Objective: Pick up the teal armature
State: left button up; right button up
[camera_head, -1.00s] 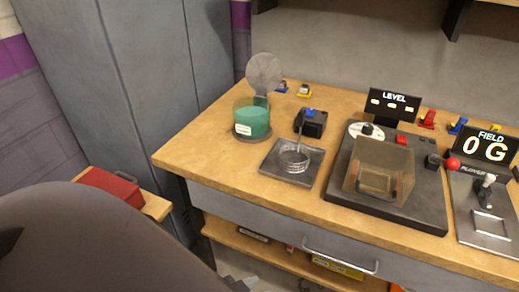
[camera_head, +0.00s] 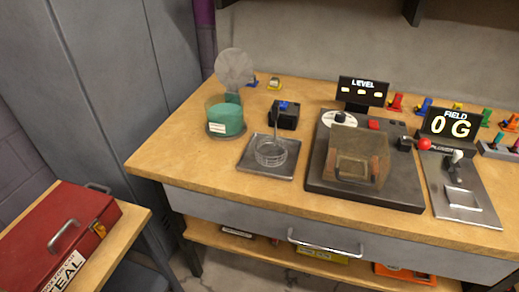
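No piece can be surely told as the teal armature. A small teal-tipped piece (camera_head: 500,137) stands in a grey holder at the far right edge of the bench, beside a purple-tipped one partly cut off by the frame. A teal mass with a white label fills a clear round container (camera_head: 226,119) at the left of the bench; its round lid stands open. Neither of my grippers is in view.
The wooden bench (camera_head: 165,150) carries a wire coil on a plate (camera_head: 268,157), a clear box on a dark base (camera_head: 357,160), a LEVEL display (camera_head: 363,92) and a FIELD display (camera_head: 449,127). Several small coloured pieces line the back. A red toolbox (camera_head: 62,228) sits lower left.

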aim_at(497, 139)
jog(key=z, duration=0.45)
jog(key=l+z, duration=0.15)
jog(key=z, duration=0.75)
jog(key=l+z, duration=0.1)
jog(key=z, duration=0.3)
